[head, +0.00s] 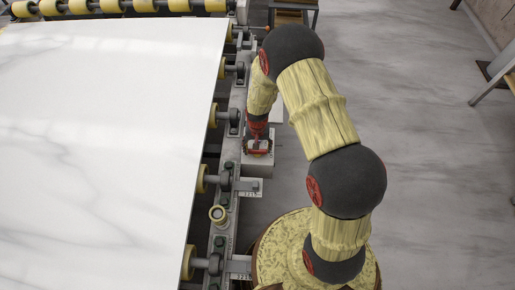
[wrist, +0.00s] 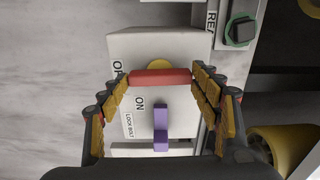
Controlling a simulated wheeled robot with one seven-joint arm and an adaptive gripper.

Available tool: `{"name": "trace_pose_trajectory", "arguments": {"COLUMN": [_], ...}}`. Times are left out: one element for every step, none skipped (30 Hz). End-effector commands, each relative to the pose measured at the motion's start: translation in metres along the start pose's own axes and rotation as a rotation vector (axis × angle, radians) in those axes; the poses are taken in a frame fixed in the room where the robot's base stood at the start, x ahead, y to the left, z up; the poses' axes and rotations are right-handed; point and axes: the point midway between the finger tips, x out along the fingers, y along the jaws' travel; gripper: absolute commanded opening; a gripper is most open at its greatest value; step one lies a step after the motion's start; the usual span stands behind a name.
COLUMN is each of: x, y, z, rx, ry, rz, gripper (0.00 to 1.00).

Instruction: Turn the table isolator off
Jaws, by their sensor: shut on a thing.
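The isolator is a pale grey box (wrist: 155,45) on the edge of the roller frame; in the head view the box (head: 257,166) sits below my gripper. Its red handle (wrist: 160,77) lies crosswise in the wrist view, over a yellow disc (wrist: 159,64). My gripper (wrist: 160,78) has one finger at each end of the handle and is shut on it. An "ON" label (wrist: 139,103) shows below the handle's left part. Another label beginning with "O" is partly hidden by the left finger. A purple bar (wrist: 161,127) stands below the handle, near the words "LOCK BOLT".
A large white stone slab (head: 100,130) lies on the yellow rollers left of the box. A yellow roller (wrist: 277,148) is near the right finger. Grey floor lies open at right.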

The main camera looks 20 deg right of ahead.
Motion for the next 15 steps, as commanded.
{"name": "trace_pose_trajectory", "arguments": {"x": [0.0028, 0.0028, 0.0029, 0.0029, 0.0029, 0.0029, 0.0029, 0.0029, 0.0029, 0.0029, 0.0029, 0.0029, 0.0029, 0.0029, 0.0029], "y": [0.0011, 0.0011, 0.0011, 0.0012, 0.0012, 0.0012, 0.0012, 0.0012, 0.0012, 0.0012, 0.0012, 0.0012, 0.0012, 0.0012, 0.0012], "z": [0.0029, 0.0029, 0.003, 0.003, 0.003, 0.0031, 0.0031, 0.0031, 0.0031, 0.0031, 0.0031, 0.0032, 0.0032, 0.0031, 0.0032], "rx": [0.012, 0.019, 0.027, 0.031, 0.035, 0.039, 0.042, 0.044, 0.046, 0.047, 0.047, 0.048, 0.048, 0.047, 0.047], "ry": [-0.005, -0.005, -0.006, -0.006, -0.006, -0.006, -0.006, -0.006, -0.006, -0.006, -0.006, -0.006, -0.006, -0.006, -0.006], "rz": [0.002, 0.002, 0.002, 0.002, 0.002, 0.002, 0.002, 0.002, 0.002, 0.002, 0.002, 0.002, 0.002, 0.002, 0.002], "gripper": [0.38, 0.38, 0.38, 0.38, 0.38, 0.38, 0.38, 0.38, 0.38, 0.38, 0.38, 0.38, 0.38, 0.38, 0.38]}}
